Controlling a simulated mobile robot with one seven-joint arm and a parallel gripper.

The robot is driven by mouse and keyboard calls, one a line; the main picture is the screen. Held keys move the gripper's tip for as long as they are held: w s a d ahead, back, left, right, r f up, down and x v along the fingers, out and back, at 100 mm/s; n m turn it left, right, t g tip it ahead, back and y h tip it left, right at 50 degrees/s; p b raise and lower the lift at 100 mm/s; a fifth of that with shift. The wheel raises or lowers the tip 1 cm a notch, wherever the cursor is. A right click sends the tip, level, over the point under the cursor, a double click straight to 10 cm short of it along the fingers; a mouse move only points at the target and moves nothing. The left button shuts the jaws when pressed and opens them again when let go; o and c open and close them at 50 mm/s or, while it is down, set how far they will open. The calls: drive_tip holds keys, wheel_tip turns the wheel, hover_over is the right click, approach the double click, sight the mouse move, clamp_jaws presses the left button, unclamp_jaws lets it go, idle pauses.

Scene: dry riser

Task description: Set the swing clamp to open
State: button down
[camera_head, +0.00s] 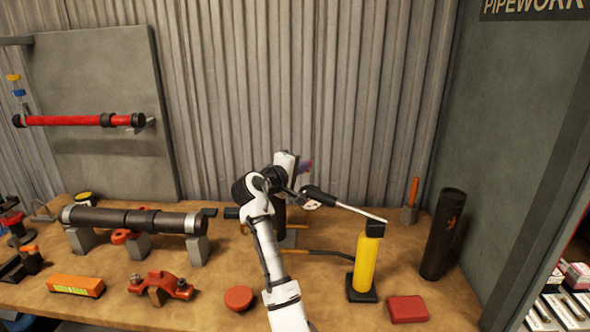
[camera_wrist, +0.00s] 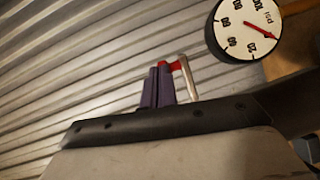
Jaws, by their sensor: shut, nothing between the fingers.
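My gripper (camera_head: 304,168) is raised above the middle of the workbench, in front of the corrugated wall. In the wrist view its two purple fingers (camera_wrist: 157,85) are together with nothing between them. A red piece with a bright metal bar (camera_wrist: 187,75) shows right beside the fingers. It may be part of the swing clamp, but I cannot be sure, nor tell whether it touches them. My arm hides much of the dark fixture (camera_head: 290,240) behind it in the head view. The clamp's position cannot be read.
A psi gauge (camera_wrist: 247,28) is close by in the wrist view. A yellow cylinder (camera_head: 365,262) stands right of my arm, below a black-gripped metal lever (camera_head: 345,206). A dark pipe (camera_head: 135,220) rests on blocks at left. A red coupling (camera_head: 160,287) and red disc (camera_head: 239,298) lie in front.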

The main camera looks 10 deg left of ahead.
drive_tip(key=shift+x, duration=1)
drive_tip(key=shift+d+r, duration=0.1)
drive_tip(key=shift+s, duration=0.1)
